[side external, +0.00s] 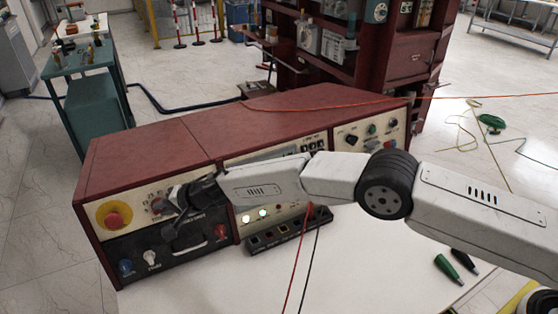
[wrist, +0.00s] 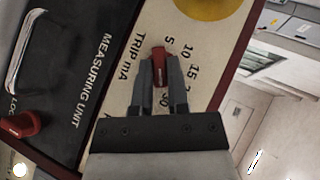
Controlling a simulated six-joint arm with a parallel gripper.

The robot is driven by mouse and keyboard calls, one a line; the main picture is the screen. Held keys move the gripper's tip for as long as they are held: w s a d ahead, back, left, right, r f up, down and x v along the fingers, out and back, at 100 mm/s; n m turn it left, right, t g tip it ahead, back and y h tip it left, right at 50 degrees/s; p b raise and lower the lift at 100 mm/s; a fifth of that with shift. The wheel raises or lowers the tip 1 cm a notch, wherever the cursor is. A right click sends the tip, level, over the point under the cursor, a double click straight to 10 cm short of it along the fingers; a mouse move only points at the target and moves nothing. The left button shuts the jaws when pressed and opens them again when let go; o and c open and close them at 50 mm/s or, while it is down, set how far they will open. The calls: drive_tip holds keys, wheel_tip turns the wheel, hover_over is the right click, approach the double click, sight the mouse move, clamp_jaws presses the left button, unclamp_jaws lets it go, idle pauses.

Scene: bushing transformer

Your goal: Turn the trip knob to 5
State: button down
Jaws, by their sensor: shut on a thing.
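The trip knob (wrist: 158,66) is a small red bar knob on the cream panel, with "TRIP mA" printed beside it and a number scale around it. In the wrist view its far end points up the picture, close to the 5 mark (wrist: 168,41); the 10 and 15 are to the right. My gripper (wrist: 160,78) is shut on the knob, one dark finger on each side. The fingers hide part of the knob and the lower scale. In the side view my gripper (side external: 176,203) is at the console's left front and largely covers the knob.
A red emergency button (side external: 114,220) on a yellow disc is left of my gripper. Below is the black measuring unit panel (side external: 185,262), with a handle and several knobs. A row of black sockets (side external: 288,232) and hanging cables lie to the right.

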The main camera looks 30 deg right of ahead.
drive_tip(key=c, duration=0.6)
unclamp_jaws()
drive_tip(key=shift+d+r, duration=0.1)
drive_tip(key=shift+v, duration=3.7)
